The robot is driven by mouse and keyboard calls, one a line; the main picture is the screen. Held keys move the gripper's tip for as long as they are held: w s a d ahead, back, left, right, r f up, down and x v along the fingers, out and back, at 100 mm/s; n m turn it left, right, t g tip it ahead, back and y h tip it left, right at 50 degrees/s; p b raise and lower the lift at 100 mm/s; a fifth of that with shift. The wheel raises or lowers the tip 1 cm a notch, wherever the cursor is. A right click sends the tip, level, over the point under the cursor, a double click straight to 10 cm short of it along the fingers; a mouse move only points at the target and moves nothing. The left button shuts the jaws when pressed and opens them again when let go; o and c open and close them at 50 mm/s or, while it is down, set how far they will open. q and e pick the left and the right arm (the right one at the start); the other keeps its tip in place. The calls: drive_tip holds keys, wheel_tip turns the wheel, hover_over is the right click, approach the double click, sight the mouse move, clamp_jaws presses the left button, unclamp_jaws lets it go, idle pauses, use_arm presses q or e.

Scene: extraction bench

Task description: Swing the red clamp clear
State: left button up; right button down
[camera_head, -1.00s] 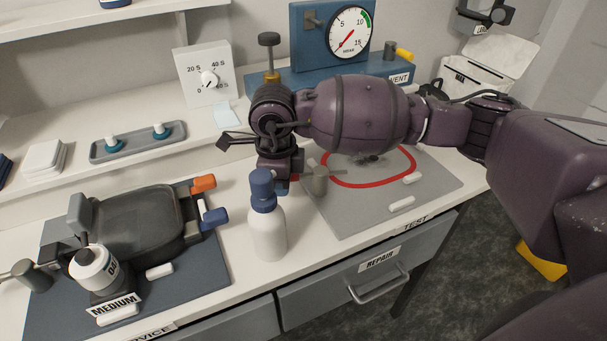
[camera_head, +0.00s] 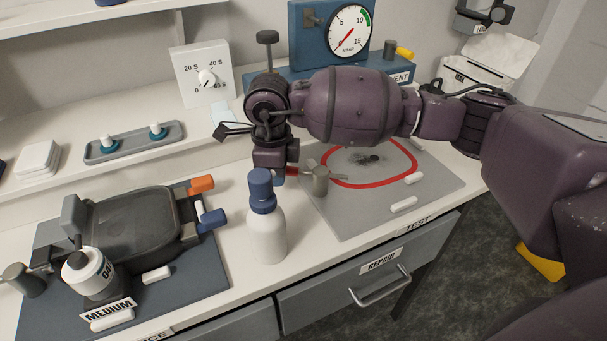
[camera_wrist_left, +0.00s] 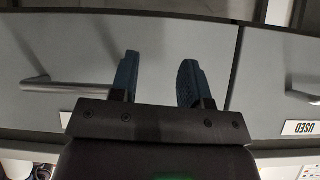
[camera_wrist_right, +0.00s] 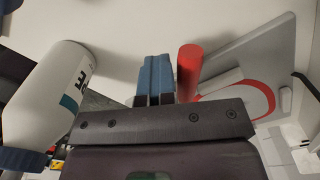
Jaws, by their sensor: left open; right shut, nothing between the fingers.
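The red clamp shows as a short red bar (camera_head: 297,171) beside a grey post (camera_head: 318,181) at the near left corner of the grey test mat. In the right wrist view its red cylinder (camera_wrist_right: 190,70) stands just right of my fingers. My right gripper (camera_head: 279,178) points down next to it, partly hidden behind its own wrist. In the right wrist view the right gripper (camera_wrist_right: 157,75) is shut with nothing between its fingers; I cannot tell whether it touches the red bar. My left gripper (camera_wrist_left: 158,78) is open and empty in front of grey drawers.
A white bottle with a blue cap (camera_head: 267,228) stands close in front of my right gripper. The grey test mat (camera_head: 345,222) has a red ring (camera_head: 375,185) and white pegs. A dark tray device (camera_head: 135,225) sits at left. A blue gauge unit (camera_head: 310,40) stands behind.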

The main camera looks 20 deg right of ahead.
use_arm(q)
drive_tip(key=shift+s+f, duration=0.25)
drive_tip(key=shift+f, duration=0.2)
use_arm(e)
drive_tip(key=shift+w+d, duration=0.3)
drive_tip(key=shift+w, duration=0.55)
drive_tip(key=shift+w+d+b, duration=0.4)
drive_tip(key=shift+w, duration=0.05)
use_arm(q)
drive_tip(key=shift+s+f, duration=0.15)
drive_tip(key=shift+f, duration=0.25)
use_arm(e)
drive_tip(key=shift+w+d, duration=0.15)
drive_tip(key=shift+w, duration=0.1)
use_arm(q)
drive_tip(key=shift+s+f, duration=0.15)
drive_tip(key=shift+f, duration=0.15)
use_arm(e)
drive_tip(key=shift+w+d, duration=0.65)
use_arm(q)
wheel_tip(320, 180, up, 6)
drive_tip(key=w+p, duration=0.2)
drive_tip(key=p, duration=0.1)
drive_tip(key=shift+w+t, duration=0.15)
drive_tip(key=shift+t, duration=0.15)
use_arm(e)
wheel_tip(320, 180, up, 8)
drive_tip(key=s, duration=0.1)
use_arm(q)
drive_tip(key=shift+f, duration=0.15)
